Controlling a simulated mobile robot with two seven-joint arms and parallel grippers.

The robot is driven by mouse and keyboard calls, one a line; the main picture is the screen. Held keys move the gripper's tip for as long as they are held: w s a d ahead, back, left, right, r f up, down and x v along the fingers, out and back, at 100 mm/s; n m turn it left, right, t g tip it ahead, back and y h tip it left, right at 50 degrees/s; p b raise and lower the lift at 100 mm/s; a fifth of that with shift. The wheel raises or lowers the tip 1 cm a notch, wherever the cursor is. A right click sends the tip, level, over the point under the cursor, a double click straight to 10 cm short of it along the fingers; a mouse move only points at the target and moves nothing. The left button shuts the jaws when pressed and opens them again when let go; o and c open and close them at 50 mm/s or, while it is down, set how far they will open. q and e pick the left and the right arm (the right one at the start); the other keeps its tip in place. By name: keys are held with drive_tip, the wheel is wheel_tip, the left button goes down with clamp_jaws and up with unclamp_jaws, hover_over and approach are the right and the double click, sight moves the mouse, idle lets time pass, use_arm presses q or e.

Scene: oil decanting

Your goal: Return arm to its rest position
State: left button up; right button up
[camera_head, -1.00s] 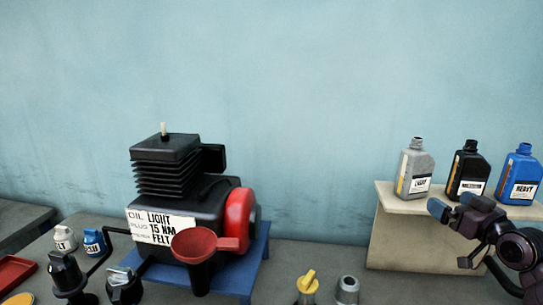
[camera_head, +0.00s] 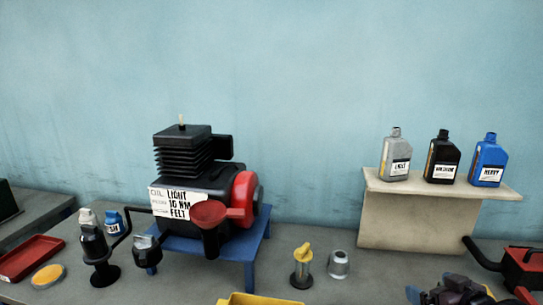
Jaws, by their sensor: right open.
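My right gripper (camera_head: 437,293) is at the bottom edge of the head view, right of the middle, low over the front of the bench. It is open, and I see nothing between its fingers; the picture edge cuts off part of it. My left gripper is not in view. The black engine (camera_head: 210,185) with a red side cover stands on a blue stand (camera_head: 250,255), with a label reading oil light. Grey, black and blue oil bottles (camera_head: 397,158) stand upright on the beige shelf (camera_head: 400,218).
A red can (camera_head: 522,268) stands beside my right gripper at the right edge. A yellow tray (camera_head: 258,299) is at the front. A red tray (camera_head: 30,258) and a yellow disc (camera_head: 47,275) lie left.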

drive_tip(key=s+a+f+m+g+h, duration=0.1)
drive_tip(key=s+a+f+g, duration=0.25)
drive_tip(key=s, duration=0.55)
drive_tip(key=s+a+f+g+h, duration=0.15)
drive_tip(key=s+a+f, duration=0.25)
drive_tip(key=s, duration=0.5)
drive_tip(key=s+a+f+m+g+h, duration=0.1)
drive_tip(key=s+a+f+g, duration=0.25)
drive_tip(key=s, duration=0.55)
drive_tip(key=w+f+t+y, duration=0.1)
drive_tip(key=w+f+t, duration=0.6)
drive_tip(key=f, duration=0.3)
drive_tip(key=shift+w+d+f+n, duration=0.2)
drive_tip(key=shift+d+f+n, duration=0.05)
drive_tip(key=shift+d+n, duration=0.05)
